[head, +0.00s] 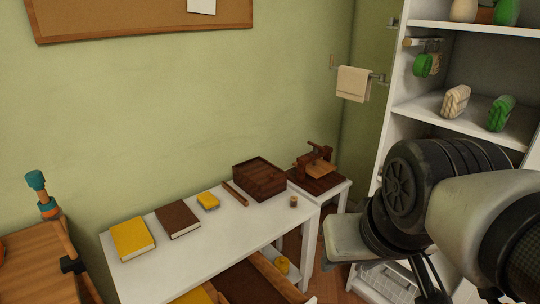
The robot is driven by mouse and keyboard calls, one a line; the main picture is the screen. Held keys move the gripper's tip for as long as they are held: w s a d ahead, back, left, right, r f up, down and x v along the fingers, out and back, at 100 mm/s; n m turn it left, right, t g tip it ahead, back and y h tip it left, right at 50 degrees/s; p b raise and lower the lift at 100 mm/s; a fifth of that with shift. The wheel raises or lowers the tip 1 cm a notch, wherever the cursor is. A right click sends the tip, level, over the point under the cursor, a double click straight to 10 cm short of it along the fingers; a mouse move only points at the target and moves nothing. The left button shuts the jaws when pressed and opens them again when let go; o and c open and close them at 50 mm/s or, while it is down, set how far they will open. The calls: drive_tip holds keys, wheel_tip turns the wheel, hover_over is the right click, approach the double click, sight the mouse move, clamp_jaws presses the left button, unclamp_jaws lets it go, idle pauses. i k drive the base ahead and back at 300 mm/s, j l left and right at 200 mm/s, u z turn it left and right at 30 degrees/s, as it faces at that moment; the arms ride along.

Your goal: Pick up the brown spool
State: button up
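A small brown spool (294,201) stands on the white table (228,245), near the table's right end. It is a short, round piece with a paler brown middle, and nothing touches it. My arm fills the lower right of the head view, to the right of the spool and apart from it. Thin dark parts that may belong to my gripper (430,281) show below the arm's large black joint. The fingers are not clear enough to tell whether they are open or shut.
The table also holds a yellow book (132,239), a brown book (178,220), a small yellow item (208,200), a thin wooden bar (235,194) and a dark wooden box (260,179). A wooden press (317,169) stands behind right. White shelves (468,28) rise at right.

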sight(294, 198)
drive_tip(key=i+l+u, duration=0.2)
drive_tip(key=l, duration=0.3)
drive_tip(key=l+u, duration=0.2)
drive_tip(key=l, duration=0.3)
drive_tip(key=i+l+u, duration=0.25)
drive_tip(key=l, duration=0.25)
drive_tip(key=k, duration=0.1)
